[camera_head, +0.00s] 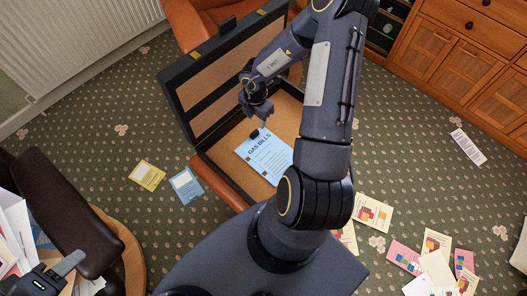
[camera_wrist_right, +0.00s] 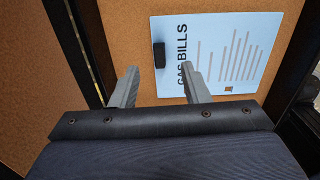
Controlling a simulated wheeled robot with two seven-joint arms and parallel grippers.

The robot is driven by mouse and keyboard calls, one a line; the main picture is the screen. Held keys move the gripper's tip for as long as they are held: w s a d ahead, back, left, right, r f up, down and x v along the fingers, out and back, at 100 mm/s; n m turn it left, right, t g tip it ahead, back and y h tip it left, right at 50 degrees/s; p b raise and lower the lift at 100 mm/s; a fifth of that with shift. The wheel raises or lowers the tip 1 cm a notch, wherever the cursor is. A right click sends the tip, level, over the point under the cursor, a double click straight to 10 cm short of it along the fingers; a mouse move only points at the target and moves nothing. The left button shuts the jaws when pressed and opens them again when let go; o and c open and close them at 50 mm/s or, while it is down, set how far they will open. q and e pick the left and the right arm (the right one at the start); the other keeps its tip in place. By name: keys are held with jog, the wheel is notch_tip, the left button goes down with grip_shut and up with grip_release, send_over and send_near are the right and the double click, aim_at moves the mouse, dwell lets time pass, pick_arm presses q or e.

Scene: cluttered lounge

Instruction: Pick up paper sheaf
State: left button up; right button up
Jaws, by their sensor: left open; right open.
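The paper sheaf, light blue and printed "GAS BILLS" (camera_head: 266,158), lies flat in the open briefcase (camera_head: 205,160) in the head view. In the right wrist view the sheaf (camera_wrist_right: 225,60) is at upper centre, with a black clip at its left edge. My right gripper (camera_head: 260,122) is above the sheaf's clip end. Its two fingers (camera_wrist_right: 160,82) are apart and empty, pointing towards the clip. Contact with the sheaf cannot be told. My left gripper (camera_head: 68,266) is at the lower left, near a dark chair, and only partly in view.
Yellow (camera_head: 146,175) and blue (camera_head: 186,186) leaflets lie on the carpet left of the briefcase. Several papers (camera_head: 437,258) are scattered at lower right. An orange-brown chair (camera_head: 190,25) is behind the briefcase. A wooden cabinet (camera_head: 470,60) stands at upper right. The briefcase walls surround the sheaf.

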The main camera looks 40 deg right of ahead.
aim_at(255, 132)
notch_tip(255, 132, down, 2)
jog(key=shift+s+a+f+b, duration=0.1)
jog(key=shift+f+b, duration=0.05)
jog(key=shift+b, duration=0.2)
jog(key=f+b, duration=0.1)
jog(key=f, duration=0.2)
jog(key=f+b, duration=0.1)
jog(key=f, duration=0.1)
jog(key=shift+w+a+f+b, duration=0.2)
jog(key=shift+a+f+b, duration=0.1)
jog(key=shift+a, duration=0.05)
grip_shut()
